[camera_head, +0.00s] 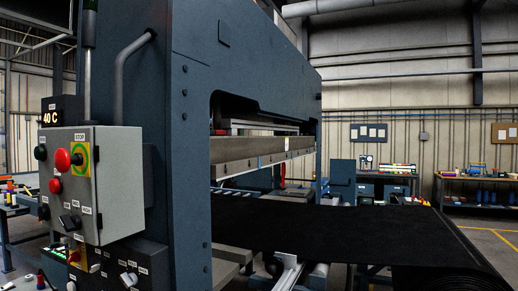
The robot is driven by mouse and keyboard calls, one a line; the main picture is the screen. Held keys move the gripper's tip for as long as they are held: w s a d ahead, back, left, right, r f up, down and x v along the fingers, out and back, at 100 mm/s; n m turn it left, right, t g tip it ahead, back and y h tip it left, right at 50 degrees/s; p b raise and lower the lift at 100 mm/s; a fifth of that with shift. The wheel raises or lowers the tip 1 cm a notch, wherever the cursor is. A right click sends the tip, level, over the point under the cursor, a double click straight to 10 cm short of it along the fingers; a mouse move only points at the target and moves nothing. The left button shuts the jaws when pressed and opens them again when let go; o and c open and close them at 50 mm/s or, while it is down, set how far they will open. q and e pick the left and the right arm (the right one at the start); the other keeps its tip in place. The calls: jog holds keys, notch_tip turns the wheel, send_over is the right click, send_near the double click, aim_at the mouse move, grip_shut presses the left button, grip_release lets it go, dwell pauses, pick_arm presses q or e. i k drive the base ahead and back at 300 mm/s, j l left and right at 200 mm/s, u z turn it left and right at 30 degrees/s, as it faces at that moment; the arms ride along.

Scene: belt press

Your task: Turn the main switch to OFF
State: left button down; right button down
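A grey control box (120,190) is mounted on the left of the blue press frame. Neither of my grippers is in view.
A display reading 40 C (52,118) sits above the control box. The blue press frame (190,150) stands beside it, with a wide black belt (330,228) running right. Workbenches (385,178) with tools stand behind. Another bench with loose items is at far left.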

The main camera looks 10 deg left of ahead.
aim_at(76, 257)
jog(key=u, duration=1.45)
jog(key=i+j, duration=0.15)
jog(key=j, duration=0.15)
jog(key=i+j, duration=0.1)
jog(key=j, duration=0.15)
jog(key=u, duration=0.05)
